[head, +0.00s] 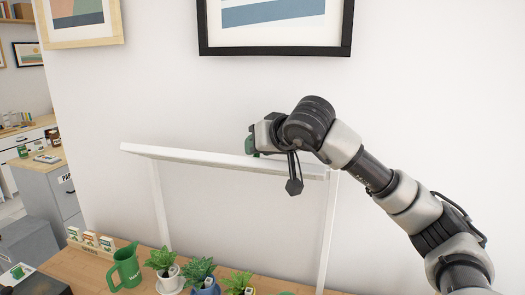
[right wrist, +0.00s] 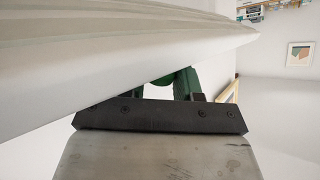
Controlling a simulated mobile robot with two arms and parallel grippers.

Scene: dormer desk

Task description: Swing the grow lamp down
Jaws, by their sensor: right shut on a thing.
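The grow lamp (head: 205,156) is a long white bar across the top of two thin white posts that rise from the desk. Its bar also fills the upper left of the right wrist view (right wrist: 90,50). My right gripper (head: 253,144) is at the bar's right half, against the white wall, and is shut on the lamp. A green part shows there, and again in the right wrist view (right wrist: 165,82) beyond the gripper's dark plate; the exact grip is partly hidden. My left gripper is not in view.
Below the lamp, the wooden desk (head: 92,268) holds a green watering can (head: 125,266), several potted plants (head: 200,272) and a row of small packets (head: 90,240). Framed pictures (head: 275,28) hang above. The space between bar and plants is clear.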

